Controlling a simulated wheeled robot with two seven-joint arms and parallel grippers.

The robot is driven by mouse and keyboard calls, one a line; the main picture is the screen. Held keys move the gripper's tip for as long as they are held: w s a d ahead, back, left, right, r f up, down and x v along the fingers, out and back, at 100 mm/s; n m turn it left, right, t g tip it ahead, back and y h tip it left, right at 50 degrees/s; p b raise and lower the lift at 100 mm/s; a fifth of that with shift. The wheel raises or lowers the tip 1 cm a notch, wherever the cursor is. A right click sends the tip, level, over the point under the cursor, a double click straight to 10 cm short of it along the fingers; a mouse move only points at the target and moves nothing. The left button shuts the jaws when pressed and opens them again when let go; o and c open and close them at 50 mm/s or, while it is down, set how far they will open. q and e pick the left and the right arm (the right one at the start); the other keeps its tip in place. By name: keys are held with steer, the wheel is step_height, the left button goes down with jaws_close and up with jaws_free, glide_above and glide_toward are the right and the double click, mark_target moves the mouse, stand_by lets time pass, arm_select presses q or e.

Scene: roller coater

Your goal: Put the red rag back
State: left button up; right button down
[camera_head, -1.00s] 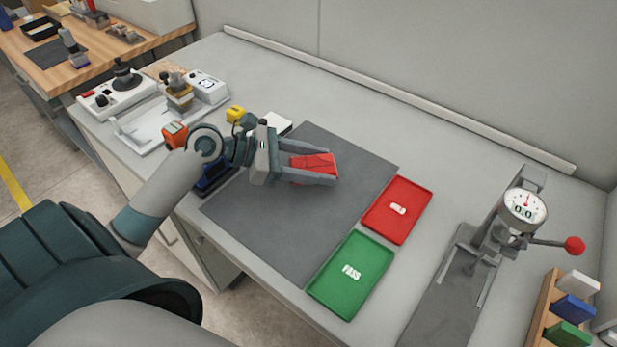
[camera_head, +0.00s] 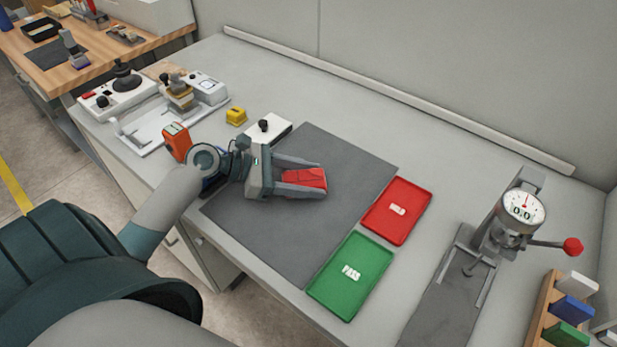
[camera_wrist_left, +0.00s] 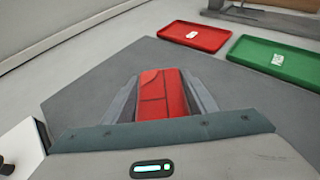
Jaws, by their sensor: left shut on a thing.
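The red rag (camera_head: 306,178) is a flat, folded red piece with dark crease lines. My left gripper (camera_head: 305,179) is shut on it, one finger on each side, over the dark grey mat (camera_head: 290,235). In the left wrist view the rag (camera_wrist_left: 163,95) sits between the two fingers. I cannot tell whether the rag touches the mat. My right gripper is in neither view.
A red tray (camera_head: 414,225) and a green PASS tray (camera_head: 335,297) lie right of the mat. A dial gauge press (camera_head: 522,205) stands further right.

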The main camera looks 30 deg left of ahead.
arm_select(q)
steer(key=shift+f, duration=0.15)
stand_by(0.3)
steer(key=o, duration=1.1)
